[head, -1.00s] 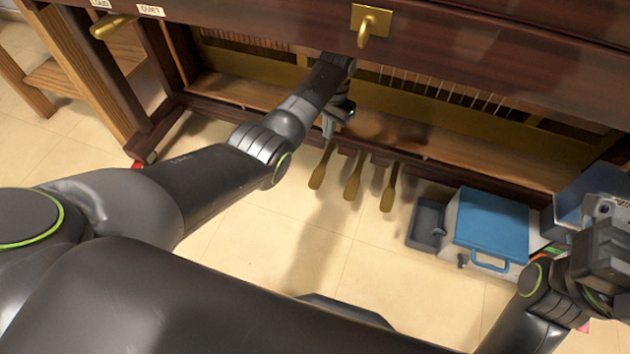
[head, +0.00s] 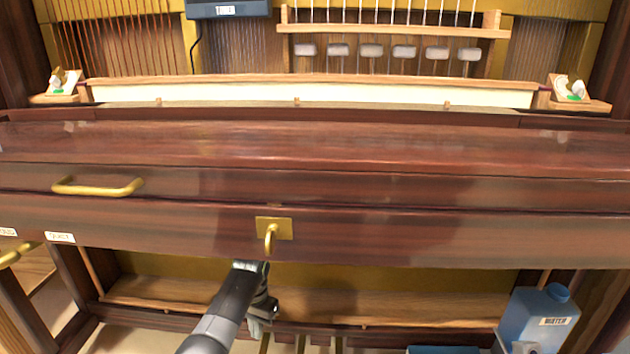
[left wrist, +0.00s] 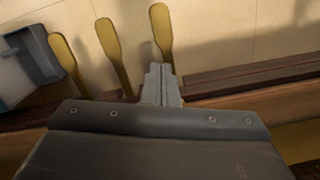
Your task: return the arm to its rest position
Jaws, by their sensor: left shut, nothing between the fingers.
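My left gripper (head: 256,328) hangs below the piano's front rail, in front of the open lower part of the piano. Its two fingers are together and empty. In the left wrist view the shut fingers (left wrist: 160,84) point at the floor and overlap the base of the right-hand brass pedal (left wrist: 161,30); I cannot tell whether they touch it. My left arm (head: 218,318) comes up from the bottom edge of the head view. I cannot make out my right gripper.
Above my left gripper is a brass hook (head: 270,238) on the dark wooden front (head: 400,235). A blue water jug (head: 541,318) stands at lower right. A blue lid (head: 435,350) shows at the bottom edge. A brass handle (head: 98,187) is at left.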

